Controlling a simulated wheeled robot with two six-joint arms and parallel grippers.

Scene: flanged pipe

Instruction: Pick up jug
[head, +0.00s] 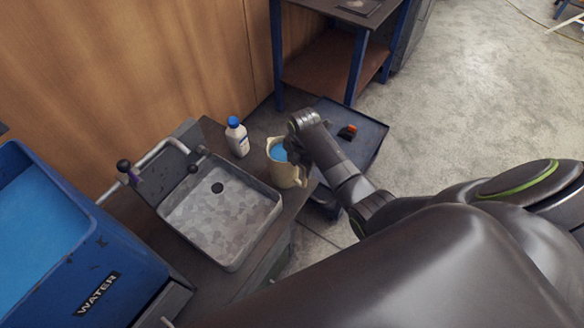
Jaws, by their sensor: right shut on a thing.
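A cream jug (283,174) with a blue inside or blue contents stands at the right end of the counter, beside the sink. My right gripper (299,160) is at the jug's right side and is shut on it. The fingers are mostly hidden behind my wrist, so the exact grip point does not show. The jug looks upright, and I cannot tell whether its base touches the counter. My left gripper is not in view.
A grey sink (222,250) with a tap is left of the jug. A white bottle with a blue cap (237,138) stands behind. A blue water tank (110,262) is at the left. A dark tray (368,128) holds an orange-black item (347,132). Open floor lies right.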

